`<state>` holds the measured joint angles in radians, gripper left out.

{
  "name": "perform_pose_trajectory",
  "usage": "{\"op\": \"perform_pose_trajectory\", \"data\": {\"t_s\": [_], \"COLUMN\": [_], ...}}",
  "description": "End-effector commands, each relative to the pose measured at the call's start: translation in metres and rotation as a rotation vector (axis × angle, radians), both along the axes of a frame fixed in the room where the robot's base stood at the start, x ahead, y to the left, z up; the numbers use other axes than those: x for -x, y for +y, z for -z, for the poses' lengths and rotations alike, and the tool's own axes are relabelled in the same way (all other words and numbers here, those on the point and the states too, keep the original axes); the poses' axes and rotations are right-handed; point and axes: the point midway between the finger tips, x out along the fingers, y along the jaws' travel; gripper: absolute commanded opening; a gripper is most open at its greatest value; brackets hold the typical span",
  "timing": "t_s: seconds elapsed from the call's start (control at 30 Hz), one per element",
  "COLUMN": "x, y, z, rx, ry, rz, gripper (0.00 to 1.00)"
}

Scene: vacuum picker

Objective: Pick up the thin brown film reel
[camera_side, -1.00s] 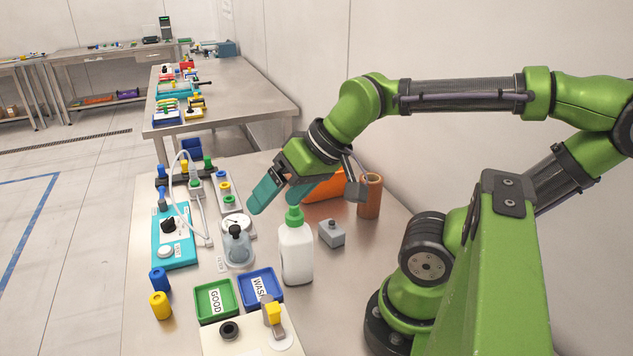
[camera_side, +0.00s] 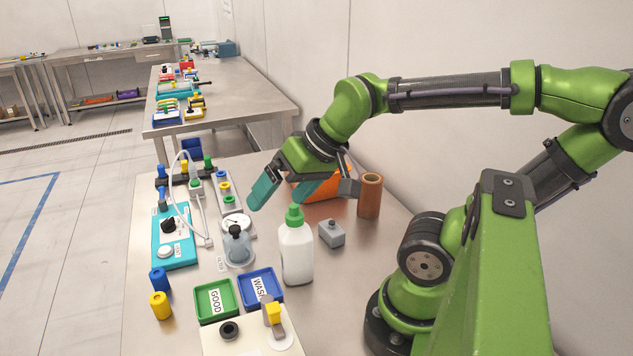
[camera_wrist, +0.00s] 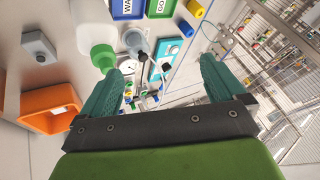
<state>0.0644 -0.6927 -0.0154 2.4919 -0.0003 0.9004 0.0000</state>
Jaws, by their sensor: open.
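The brown reel (camera_side: 369,197) looks like a hollow upright cylinder on the bench, right of the orange bin, in the side view. In the wrist view, only a brown-orange sliver at the left edge could be it; I cannot be sure. My gripper (camera_side: 283,196) is in the air left of the reel, behind the white bottle in the picture. Its two teal fingers are spread apart with nothing between them, as the wrist view (camera_wrist: 162,70) also shows. The gripper is apart from the reel.
An orange bin (camera_side: 328,189) sits partly behind my gripper. A white bottle with a green cap (camera_side: 296,255) and a grey box (camera_side: 331,234) stand in front. A teal device (camera_side: 174,240), green tray (camera_side: 215,299) and blue tray (camera_side: 261,285) lie left. A wall bounds the right.

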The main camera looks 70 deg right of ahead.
Motion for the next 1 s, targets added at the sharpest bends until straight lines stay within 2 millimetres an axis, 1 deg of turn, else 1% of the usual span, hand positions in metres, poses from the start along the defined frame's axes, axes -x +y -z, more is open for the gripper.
{"op": "perform_pose_trajectory", "data": {"t_s": [0.03,0.07,0.13,0.17,0.2,0.27,0.3,0.37,0.4,0.5,0.6,0.7,0.77,0.87,0.97,1.0], "x": [-0.009,-0.014,-0.023,-0.026,-0.028,-0.025,-0.020,-0.007,0.004,0.035,0.059,0.068,0.069,0.069,0.069,0.068], "y": [-0.019,-0.032,-0.072,-0.091,-0.118,-0.160,-0.189,-0.231,-0.258,-0.310,-0.342,-0.355,-0.356,-0.353,-0.352,-0.351], "z": [0.003,0.005,0.009,0.011,0.014,0.020,0.024,0.031,0.035,0.042,0.043,0.037,0.031,0.030,0.035,0.040], "rx": [-0.012,-0.018,-0.013,-0.003,0.016,0.047,0.072,0.106,0.127,0.174,0.211,0.250,0.274,0.287,0.292,0.293], "ry": [0.034,0.055,0.114,0.141,0.177,0.237,0.279,0.345,0.389,0.484,0.545,0.563,0.557,0.547,0.541,0.539], "rz": [0.067,0.106,0.177,0.195,0.207,0.206,0.194,0.159,0.124,0.002,-0.151,-0.310,-0.391,-0.488,-0.528,-0.534], "gripper": [0.97,0.97,0.97,0.97,0.97,0.97,0.97,0.97,0.97,0.97,0.97,0.97,0.97,0.97,0.97,0.97]}}
